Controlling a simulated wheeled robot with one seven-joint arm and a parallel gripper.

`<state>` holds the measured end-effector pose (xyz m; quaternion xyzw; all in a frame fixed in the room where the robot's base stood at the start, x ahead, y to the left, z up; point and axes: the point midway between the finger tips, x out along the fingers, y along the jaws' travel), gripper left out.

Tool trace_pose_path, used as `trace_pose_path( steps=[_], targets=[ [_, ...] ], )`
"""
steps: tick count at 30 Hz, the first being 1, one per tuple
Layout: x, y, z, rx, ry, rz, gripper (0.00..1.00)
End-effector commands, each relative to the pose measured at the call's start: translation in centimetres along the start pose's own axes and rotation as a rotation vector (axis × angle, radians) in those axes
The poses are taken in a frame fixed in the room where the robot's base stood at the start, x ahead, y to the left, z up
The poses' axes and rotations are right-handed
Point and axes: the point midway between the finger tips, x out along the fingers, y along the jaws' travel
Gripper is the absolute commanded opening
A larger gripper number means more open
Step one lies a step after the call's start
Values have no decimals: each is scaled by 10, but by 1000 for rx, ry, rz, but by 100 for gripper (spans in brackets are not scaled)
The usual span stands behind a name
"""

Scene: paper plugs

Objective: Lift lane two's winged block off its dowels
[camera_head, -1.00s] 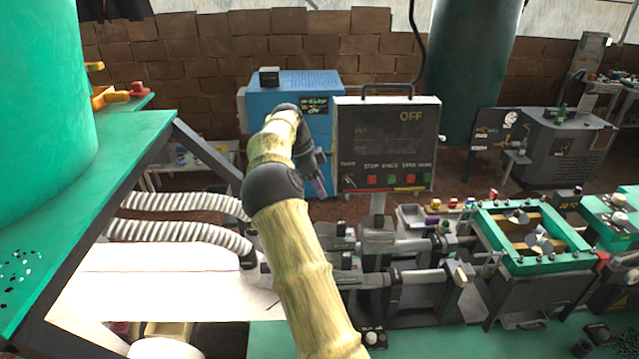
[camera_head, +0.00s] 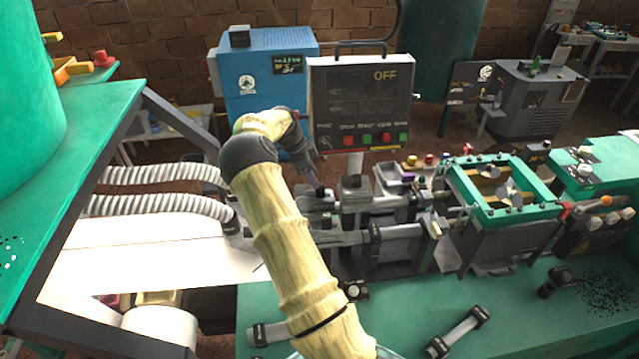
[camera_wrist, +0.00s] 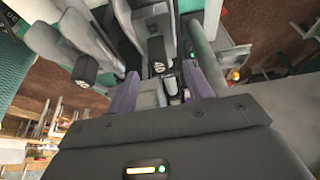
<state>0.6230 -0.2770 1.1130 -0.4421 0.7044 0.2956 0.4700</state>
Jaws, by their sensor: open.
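My gripper (camera_head: 315,183) is at the left end of the back lane (camera_head: 385,202) in the head view, partly hidden by my arm. In the wrist view its two purple fingers (camera_wrist: 160,92) are apart, with dark and grey lane parts beyond the gap. A black block with a white mark (camera_wrist: 158,54) is ahead of the fingers, and a similar one (camera_wrist: 85,69) is further left. I cannot tell which part is the winged block; no wings or dowels show clearly. The front lane (camera_head: 396,236) runs parallel, nearer me.
A control panel reading OFF (camera_head: 360,102) stands close behind the lanes. A green-framed unit (camera_head: 503,188) is at their right. Ribbed hoses (camera_head: 165,173) and white paper (camera_head: 150,248) lie left. A loose grey bar with black ends (camera_head: 459,332) lies on the green bench front.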

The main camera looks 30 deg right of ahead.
Motion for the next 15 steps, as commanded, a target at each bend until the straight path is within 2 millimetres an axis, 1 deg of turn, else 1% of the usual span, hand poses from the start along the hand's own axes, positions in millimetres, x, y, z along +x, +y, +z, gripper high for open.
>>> trace_pose_path(
  steps=[6,9,12,15],
  targets=[
    [35,1,-3,2,1,5,51],
    [48,0,-3,3,0,5,51],
    [57,0,-3,4,0,4,51],
    [61,0,-2,3,0,2,51]
  ],
)
